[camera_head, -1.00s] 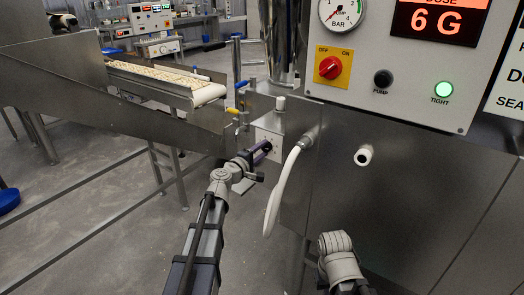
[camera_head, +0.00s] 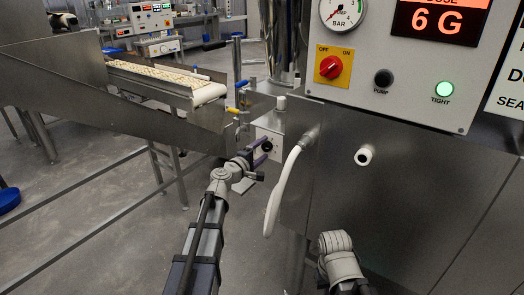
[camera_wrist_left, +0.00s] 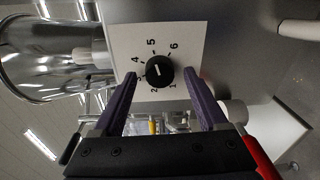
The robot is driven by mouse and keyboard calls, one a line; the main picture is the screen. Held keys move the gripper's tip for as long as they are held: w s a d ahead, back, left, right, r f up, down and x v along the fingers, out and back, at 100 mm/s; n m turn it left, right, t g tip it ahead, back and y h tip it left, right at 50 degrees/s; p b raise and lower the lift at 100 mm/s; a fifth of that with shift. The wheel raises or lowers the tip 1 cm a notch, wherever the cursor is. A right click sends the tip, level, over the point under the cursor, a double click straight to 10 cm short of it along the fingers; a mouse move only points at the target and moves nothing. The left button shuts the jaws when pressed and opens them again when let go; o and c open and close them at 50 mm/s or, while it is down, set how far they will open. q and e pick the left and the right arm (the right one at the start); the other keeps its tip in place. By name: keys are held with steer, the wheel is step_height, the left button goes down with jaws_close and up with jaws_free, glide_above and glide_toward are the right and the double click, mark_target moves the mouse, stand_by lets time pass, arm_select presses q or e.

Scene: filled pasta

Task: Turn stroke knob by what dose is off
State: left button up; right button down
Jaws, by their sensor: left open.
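The stroke knob (camera_wrist_left: 160,71) is a round black dial on a white plate (camera_wrist_left: 190,40) numbered 1 to 6, its white mark seemingly toward 3 to 4. In the head view the knob (camera_head: 267,146) sits on the small box left of the white hose. My left gripper (camera_wrist_left: 162,76) is open, its two purple fingers on either side of the knob with gaps visible; I cannot tell if the tips reach its depth. It also shows in the head view (camera_head: 262,151). The dose display (camera_head: 440,20) reads 6 G. My right gripper is out of view; part of that arm shows.
The white hose (camera_head: 284,190) hangs just right of the knob box. A conveyor (camera_head: 165,80) of pasta stands at the left.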

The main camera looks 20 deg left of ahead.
arm_select(q)
steer(key=v, duration=0.7)
steer(key=shift+s, duration=0.4)
steer(key=shift+a, duration=0.15)
